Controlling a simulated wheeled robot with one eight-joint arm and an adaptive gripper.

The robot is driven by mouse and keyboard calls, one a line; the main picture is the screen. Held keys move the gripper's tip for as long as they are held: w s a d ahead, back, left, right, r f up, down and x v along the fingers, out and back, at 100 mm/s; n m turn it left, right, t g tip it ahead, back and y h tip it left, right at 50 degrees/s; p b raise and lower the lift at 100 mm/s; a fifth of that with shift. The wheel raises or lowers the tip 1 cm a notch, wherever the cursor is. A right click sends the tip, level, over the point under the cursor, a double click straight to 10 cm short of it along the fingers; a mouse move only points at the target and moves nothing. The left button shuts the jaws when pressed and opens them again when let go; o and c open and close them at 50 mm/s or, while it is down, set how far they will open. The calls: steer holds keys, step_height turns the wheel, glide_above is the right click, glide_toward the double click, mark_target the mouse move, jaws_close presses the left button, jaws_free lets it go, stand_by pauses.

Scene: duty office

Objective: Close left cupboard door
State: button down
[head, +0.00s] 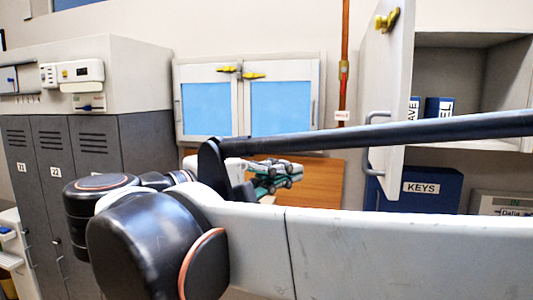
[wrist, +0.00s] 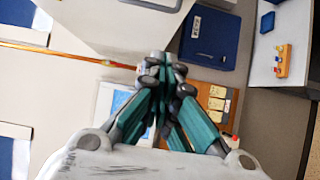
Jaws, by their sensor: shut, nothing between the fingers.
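The left cupboard door (head: 388,85) is a pale panel standing open, swung out from the wall cupboard (head: 455,85) at the upper right of the head view. It has a yellow latch at its top and a grey bar handle (head: 373,150) low down. The cupboard interior behind it is exposed. My gripper (head: 290,172) is left of the handle and apart from it, partly hidden by my own arm. In the wrist view my gripper (wrist: 163,65) has its green fingers together and empty. A pale panel (wrist: 105,22) lies beyond the fingertips, probably the door.
A blue KEYS box (head: 432,190) stands below the cupboard; blue binders (head: 437,107) stand inside it. A closed blue-paned cabinet (head: 245,98) and a red pipe (head: 344,60) are on the wall. Grey lockers (head: 92,150) stand at left. My arm crosses the foreground.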

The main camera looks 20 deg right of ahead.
steer(key=s+d+p+x, duration=0.1)
steer(key=s+p+x, duration=0.1)
steer(key=x, duration=1.1)
steer(key=shift+s+p, duration=0.25)
steer(key=shift+p, duration=0.3)
steer(key=shift+s, duration=0.15)
